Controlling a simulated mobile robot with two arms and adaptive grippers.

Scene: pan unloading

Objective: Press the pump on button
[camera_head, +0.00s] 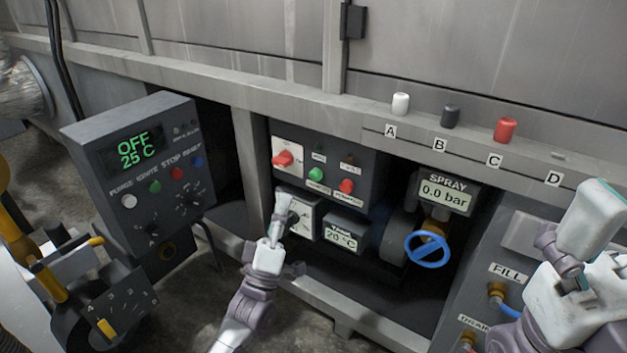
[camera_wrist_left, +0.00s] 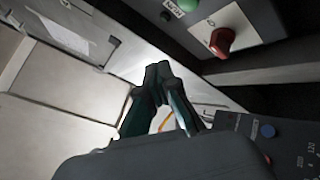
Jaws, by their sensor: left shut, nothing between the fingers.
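A dark control panel (camera_head: 362,165) in the middle of the head view carries a green button (camera_head: 317,174), a red button (camera_head: 346,186) and a red rotary switch (camera_head: 284,158) on a white plate. The labels are too small to read surely. My left gripper (camera_head: 282,203) is shut and empty, pointing up just below and left of the green button, apart from it as far as I can tell. In the left wrist view, the gripper tips (camera_wrist_left: 158,70) are together, with the red switch (camera_wrist_left: 222,40) and part of the green button (camera_wrist_left: 187,4) beyond.
A control box (camera_head: 135,165) reading OFF 25 C stands left, with its own green button. A gauge and a 20 °C display (camera_head: 343,235) sit under the panel. A blue valve wheel (camera_head: 427,249) is right. My right gripper (camera_head: 590,222) is at the right edge.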

